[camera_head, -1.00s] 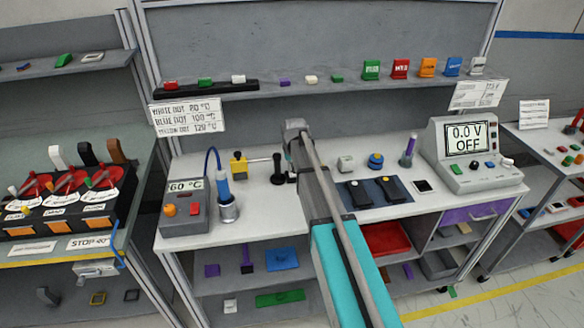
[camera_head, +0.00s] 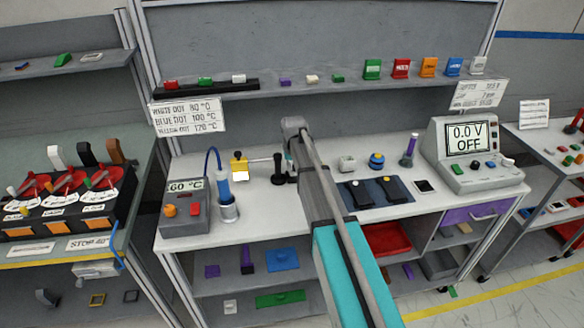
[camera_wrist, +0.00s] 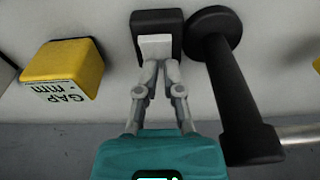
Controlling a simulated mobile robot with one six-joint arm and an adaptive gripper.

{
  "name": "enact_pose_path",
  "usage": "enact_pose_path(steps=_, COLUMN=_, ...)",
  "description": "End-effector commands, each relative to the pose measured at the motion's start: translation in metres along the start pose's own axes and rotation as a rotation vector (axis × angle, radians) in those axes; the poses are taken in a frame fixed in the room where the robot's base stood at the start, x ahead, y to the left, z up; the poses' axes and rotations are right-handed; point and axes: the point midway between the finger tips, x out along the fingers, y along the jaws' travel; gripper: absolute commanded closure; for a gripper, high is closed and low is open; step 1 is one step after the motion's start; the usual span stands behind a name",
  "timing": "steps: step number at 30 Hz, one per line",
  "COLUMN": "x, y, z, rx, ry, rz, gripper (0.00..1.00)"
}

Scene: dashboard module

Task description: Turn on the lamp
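In the wrist view, a black block with a white piece (camera_wrist: 155,45) on its face stands straight ahead of my gripper (camera_wrist: 159,66). My fingers are drawn together, with their tips at the lower edge of the white piece; I cannot tell whether they press it. A yellow box (camera_wrist: 68,65) marked "GAP mm" is to the left, and it also shows in the head view (camera_head: 240,162). No thing is clearly recognisable as a lamp. In the head view my arm hides the black block and most of my gripper.
A black post with a round base (camera_wrist: 230,90) stands close on the right of my gripper; it shows in the head view too (camera_head: 278,168). A temperature unit (camera_head: 184,207) is at the left, black switches (camera_head: 376,191) and a voltage unit (camera_head: 470,155) at the right.

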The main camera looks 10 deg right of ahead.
Motion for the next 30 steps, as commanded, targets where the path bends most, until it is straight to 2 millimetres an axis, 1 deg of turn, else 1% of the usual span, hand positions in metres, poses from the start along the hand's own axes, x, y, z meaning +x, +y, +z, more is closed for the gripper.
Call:
enact_pose_path(steps=1, x=0.001, y=0.004, z=0.003, rx=0.001, ry=-0.005, rz=0.01, gripper=1.0)
enact_pose_path(steps=7, x=0.0, y=0.001, z=0.006, rx=-0.003, ry=-0.007, rz=0.012, gripper=1.0)
enact_pose_path(steps=16, x=-0.003, y=-0.002, z=0.019, rx=-0.007, ry=-0.009, rz=0.011, gripper=1.0)
enact_pose_path(steps=30, x=-0.004, y=-0.005, z=0.017, rx=-0.009, ry=-0.003, rz=0.006, gripper=1.0)
